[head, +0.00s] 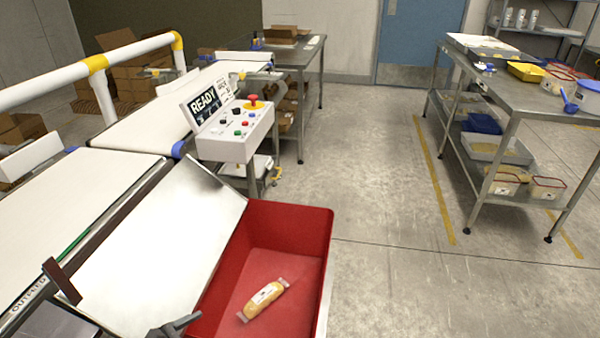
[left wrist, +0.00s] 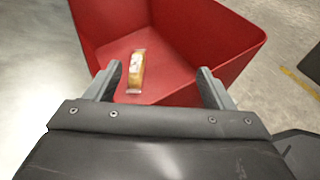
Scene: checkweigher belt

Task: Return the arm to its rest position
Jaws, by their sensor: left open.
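My left gripper (left wrist: 158,88) is open and empty, with its two fingers apart above the near side of the red bin in the left wrist view. In the head view only the tip of a grey finger of my left gripper (head: 176,326) shows at the bottom edge, by the bin's near left corner. A wrapped yellowish pack with a white label (head: 265,298) lies flat on the floor of the red bin (head: 292,222). The pack (left wrist: 136,72) also shows between the fingers in the left wrist view, apart from them. My right gripper is not in view.
A sloping white chute (head: 165,245) runs from the conveyor (head: 70,205) to the bin. A control box (head: 238,130) reading READY stands behind it. A steel table (head: 520,85) with tubs is at the right. The concrete floor between is clear.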

